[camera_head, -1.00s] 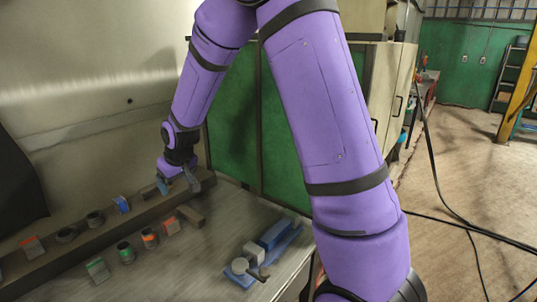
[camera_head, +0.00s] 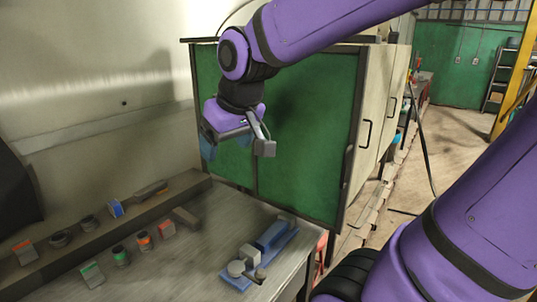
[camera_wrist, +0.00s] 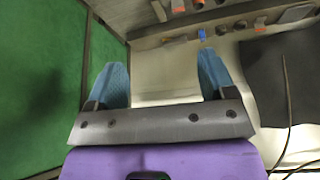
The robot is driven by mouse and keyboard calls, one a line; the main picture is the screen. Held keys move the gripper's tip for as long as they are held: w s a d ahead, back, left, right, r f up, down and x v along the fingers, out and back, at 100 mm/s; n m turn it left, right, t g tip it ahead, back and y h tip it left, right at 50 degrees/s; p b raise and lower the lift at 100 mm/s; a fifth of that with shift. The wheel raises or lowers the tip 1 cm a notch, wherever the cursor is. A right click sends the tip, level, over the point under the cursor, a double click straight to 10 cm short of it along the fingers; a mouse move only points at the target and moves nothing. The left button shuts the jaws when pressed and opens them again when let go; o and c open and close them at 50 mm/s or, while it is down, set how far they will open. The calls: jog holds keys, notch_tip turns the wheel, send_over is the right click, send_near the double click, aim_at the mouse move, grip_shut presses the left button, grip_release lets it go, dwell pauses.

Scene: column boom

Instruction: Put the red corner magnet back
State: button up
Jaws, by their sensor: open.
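Two reddish wedge-like blocks show in the head view, and I cannot tell for sure which is the red corner magnet. One red block (camera_head: 166,230) sits on the bench at the right end of the front row. An orange-red block (camera_head: 24,251) sits on the raised ledge (camera_head: 70,262) at the far left. My gripper (camera_head: 236,147) is open and empty, high above the bench in front of the green cabinet, well apart from both blocks. Its blue fingers stand wide apart in the wrist view (camera_wrist: 161,60), with nothing between them.
Dark round pieces (camera_head: 60,239) and a blue-marked block (camera_head: 115,208) stand on the ledge. A green-marked block (camera_head: 92,274) and ringed cylinders (camera_head: 144,240) stand in front. A blue holder (camera_head: 236,281) with grey parts lies at the bench's right. The green cabinet (camera_head: 310,130) rises behind.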

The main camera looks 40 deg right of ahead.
jog(key=s, duration=1)
jog(key=shift+s+d+r+m, duration=0.3)
jog(key=shift+s+d+r, duration=0.1)
jog(key=shift+d, duration=0.05)
dwell(0.5)
